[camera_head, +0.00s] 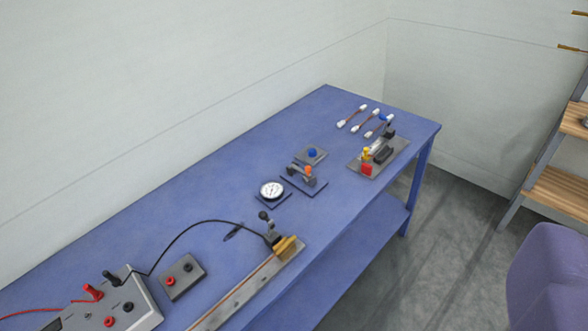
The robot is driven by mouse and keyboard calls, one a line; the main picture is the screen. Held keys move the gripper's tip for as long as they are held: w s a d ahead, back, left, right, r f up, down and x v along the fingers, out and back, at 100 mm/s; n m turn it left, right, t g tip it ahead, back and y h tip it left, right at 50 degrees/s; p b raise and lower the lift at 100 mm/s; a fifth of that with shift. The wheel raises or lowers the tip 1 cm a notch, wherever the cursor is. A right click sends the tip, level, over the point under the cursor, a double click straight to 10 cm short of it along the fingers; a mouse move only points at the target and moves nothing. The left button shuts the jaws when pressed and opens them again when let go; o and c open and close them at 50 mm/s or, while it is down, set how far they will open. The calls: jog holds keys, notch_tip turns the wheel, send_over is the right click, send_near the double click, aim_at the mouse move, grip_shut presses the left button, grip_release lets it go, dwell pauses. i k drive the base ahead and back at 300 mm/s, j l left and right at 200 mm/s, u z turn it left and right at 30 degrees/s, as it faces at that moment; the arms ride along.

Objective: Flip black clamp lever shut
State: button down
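A small clamp with an upright lever ending in a black knob (264,215) stands at the end of the long metal rail (240,292), on the front part of the blue bench. A tan block (288,246) sits beside the clamp's base. Another black part (389,132) rises from a grey plate fixture (362,170) at the bench's far right end. I cannot tell for sure which of these is the black clamp lever, nor its exact angle. My gripper is not in view.
The blue bench (130,245) runs along a pale wall. A dial gauge (271,190), a fixture with an orange knob (308,171), a small terminal box (181,278) and a meter box (115,305) stand on it. A black cable (185,228) arches to the clamp. A purple chair (555,275) stands at right.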

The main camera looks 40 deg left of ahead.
aim_at(263, 214)
jog(key=i+j, duration=0.2)
jog(key=i, duration=0.2)
jog(key=i+j, duration=0.15)
jog(key=i, duration=0.25)
jog(key=i+j, duration=0.2)
jog(key=i, duration=0.2)
